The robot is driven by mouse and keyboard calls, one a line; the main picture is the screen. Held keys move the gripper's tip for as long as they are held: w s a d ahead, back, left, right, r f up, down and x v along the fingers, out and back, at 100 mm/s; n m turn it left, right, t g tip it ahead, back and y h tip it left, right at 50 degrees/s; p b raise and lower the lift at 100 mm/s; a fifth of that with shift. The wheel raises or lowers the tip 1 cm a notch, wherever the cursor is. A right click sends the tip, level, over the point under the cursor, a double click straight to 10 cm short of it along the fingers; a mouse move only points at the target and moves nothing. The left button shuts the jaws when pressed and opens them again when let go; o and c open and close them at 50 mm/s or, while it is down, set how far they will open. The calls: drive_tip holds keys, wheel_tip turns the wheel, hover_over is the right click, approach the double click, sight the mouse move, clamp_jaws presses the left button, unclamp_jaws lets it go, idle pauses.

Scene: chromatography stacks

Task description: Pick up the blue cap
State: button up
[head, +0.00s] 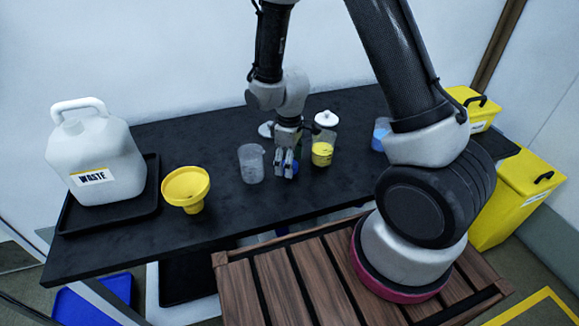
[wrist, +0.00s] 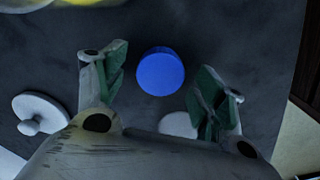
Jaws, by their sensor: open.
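The blue cap (wrist: 160,71) lies on the black bench top in the wrist view, between and a little beyond my two fingertips. Only a small part of the blue cap (head: 294,168) shows in the head view, behind the gripper fingers. My gripper (wrist: 160,88) is open, with one green-padded finger on each side of the cap and visible gaps to it. In the head view my gripper (head: 285,163) points down close to the bench, between the clear beaker and the yellow-filled beaker. Nothing is held.
A clear beaker (head: 251,164) stands just left of the gripper, and a beaker of yellow liquid (head: 322,154) just right. A white-capped bottle (head: 326,120) stands behind. A yellow funnel (head: 186,188) and a waste jug (head: 95,150) are left. The bench front (head: 245,212) is clear.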

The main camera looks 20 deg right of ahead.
drive_tip(key=shift+f, duration=0.4)
drive_tip(key=c, duration=0.9)
